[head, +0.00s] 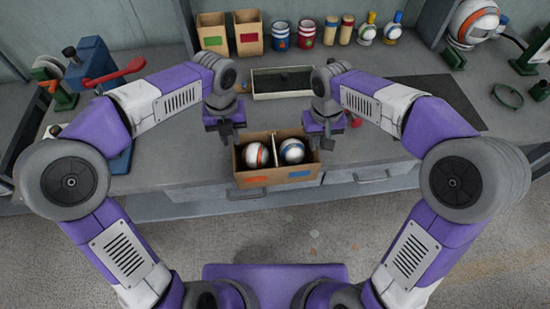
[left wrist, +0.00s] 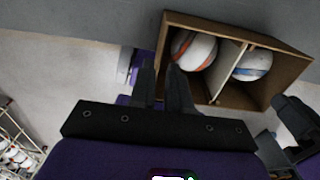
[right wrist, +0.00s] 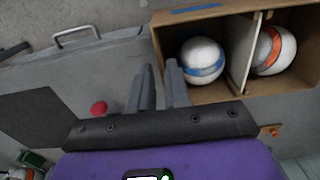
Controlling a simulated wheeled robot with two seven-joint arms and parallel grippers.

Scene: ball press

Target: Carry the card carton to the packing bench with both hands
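The open card carton (head: 278,177) has a divider, with an orange-striped ball (head: 256,155) and a blue-striped ball (head: 292,151) in separate compartments. It is level at the bench's front edge; whether it touches the bench is unclear. My left gripper (head: 226,138) is at its left side, and its fingers (left wrist: 160,65) close around the carton wall (left wrist: 163,38). My right gripper (head: 326,135) is at its right side, with its fingers (right wrist: 159,65) around the opposite wall (right wrist: 157,40). The fingertips partly hide both gripped walls. I cannot identify the packing bench.
The grey bench (head: 190,150) has a shallow tray (head: 283,83) behind the carton, and bins (head: 230,34), cups and bottles at the back. A red-handled press (head: 95,68) stands left. A dark mat (head: 437,103) lies right. Floor (head: 380,250) in front is clear.

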